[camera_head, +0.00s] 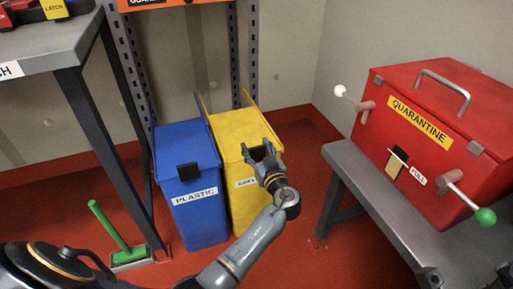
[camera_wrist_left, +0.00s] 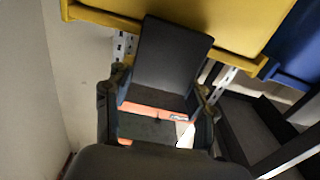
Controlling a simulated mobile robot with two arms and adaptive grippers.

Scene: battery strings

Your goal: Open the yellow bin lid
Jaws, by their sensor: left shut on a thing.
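The yellow bin (camera_head: 242,205) stands on the floor beside the blue bin, with a white label partly hidden on its front. Its yellow lid (camera_head: 231,130) looks flat over the top in the head view; whether it is slightly raised I cannot tell. My left gripper (camera_head: 262,153) is at the front edge of this lid. In the left wrist view, the gripper (camera_wrist_left: 158,90) is shut on the dark lid tab (camera_wrist_left: 172,55) that sticks out from the yellow lid edge (camera_wrist_left: 185,24). My right gripper is not in view.
The blue bin (camera_head: 200,218) marked PLASTIC is directly left, with its own black tab. A red QUARANTINE box (camera_head: 425,150) sits on a grey bench (camera_head: 365,185) at right. A table leg (camera_head: 105,150) and a green-handled tool (camera_head: 110,228) are at left.

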